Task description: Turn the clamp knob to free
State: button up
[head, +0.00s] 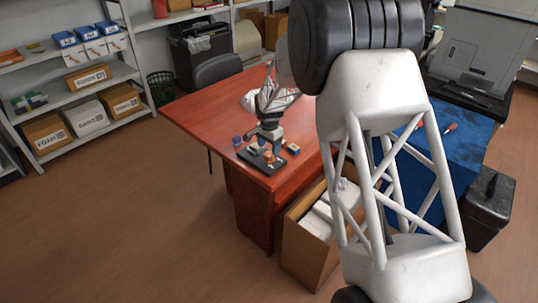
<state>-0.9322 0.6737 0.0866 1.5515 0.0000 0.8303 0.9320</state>
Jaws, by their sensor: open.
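A small black base plate (250,158) lies near the front corner of the red-brown table. A small orange part (269,157) shows on it; I cannot tell whether this is the clamp knob. My gripper (266,146) points down just above the plate, open. It is small and far off in the head view, so its fingers and any contact with the parts below are unclear. Part of the plate is hidden behind it.
A small blue piece (237,141) and a blue-and-orange piece (293,149) lie beside the plate. The red-brown table (205,110) is clear on its left. An open cardboard box (308,255) stands below its front edge. A blue cabinet (463,150) is at right.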

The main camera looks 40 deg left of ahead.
aim_at(269, 153)
jog(key=shift+f, duration=2.3)
jog(key=c, duration=0.9)
